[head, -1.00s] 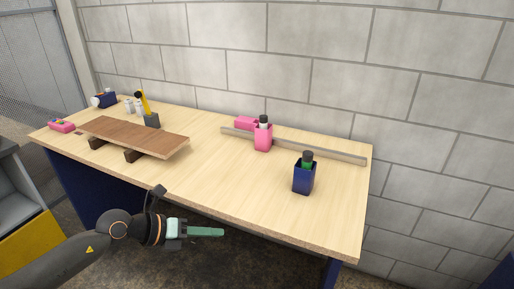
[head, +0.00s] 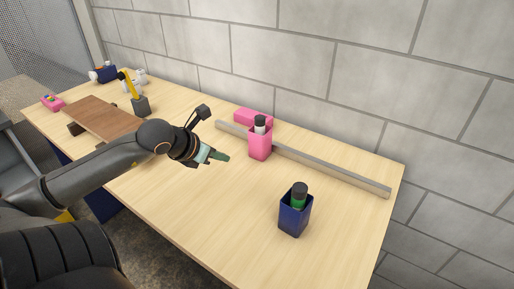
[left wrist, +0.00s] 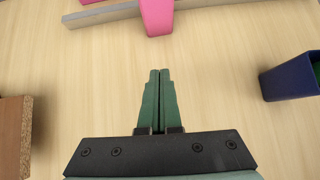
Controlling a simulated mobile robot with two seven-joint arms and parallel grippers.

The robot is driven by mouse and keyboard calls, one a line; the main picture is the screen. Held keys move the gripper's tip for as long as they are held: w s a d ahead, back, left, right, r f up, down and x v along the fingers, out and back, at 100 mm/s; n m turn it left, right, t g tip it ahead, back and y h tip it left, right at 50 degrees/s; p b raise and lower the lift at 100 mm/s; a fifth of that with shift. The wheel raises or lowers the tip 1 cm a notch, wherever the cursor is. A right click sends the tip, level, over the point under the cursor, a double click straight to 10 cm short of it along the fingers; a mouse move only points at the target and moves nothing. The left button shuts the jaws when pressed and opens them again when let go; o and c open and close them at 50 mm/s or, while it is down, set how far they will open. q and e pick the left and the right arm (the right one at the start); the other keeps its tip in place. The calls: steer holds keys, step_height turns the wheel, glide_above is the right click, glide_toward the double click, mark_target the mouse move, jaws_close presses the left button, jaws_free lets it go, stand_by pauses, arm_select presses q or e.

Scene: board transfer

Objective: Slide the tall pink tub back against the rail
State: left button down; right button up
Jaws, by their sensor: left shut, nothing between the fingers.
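The tall pink tub (head: 260,146) stands upright on the table in front of the rail (head: 335,171), with a dark-capped bottle (head: 260,123) in it. I cannot tell whether its back touches the rail. In the left wrist view the tub (left wrist: 157,15) is at the top, overlapping the rail (left wrist: 103,14). My left gripper (head: 226,157) is shut and empty, to the left of and in front of the tub, apart from it. Its green fingers (left wrist: 160,75) point toward the tub in the left wrist view. My right gripper is not in view.
A blue tub (head: 294,217) with a green bottle stands front right, and also shows in the left wrist view (left wrist: 289,80). A pink block (head: 254,117) lies behind the rail. A raised brown board (head: 100,117) and a yellow-handled tool (head: 134,91) are at left.

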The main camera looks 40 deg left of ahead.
arm_select(q)
steer(key=shift+w+f, duration=0.3)
steer(key=shift+f, duration=0.15)
steer(key=b, duration=0.3)
glide_toward(254, 157)
steer(key=f, duration=0.1)
steer(key=s+f, duration=0.1)
steer(key=shift+s+f, duration=0.3)
steer(key=shift+w+f, duration=0.3)
steer(key=shift+w, duration=0.05)
steer(key=shift+w+f+b, duration=0.3)
steer(key=shift+w+b, duration=0.05)
steer(key=shift+b, duration=0.25)
steer(key=shift+w+f, duration=0.15)
steer(key=shift+f, duration=0.05)
steer(key=shift+w+r, duration=0.1)
steer(key=shift+w, duration=1.65)
steer(key=shift+w+p, duration=0.15)
steer(key=shift+p, duration=0.15)
steer(key=shift+w, duration=0.1)
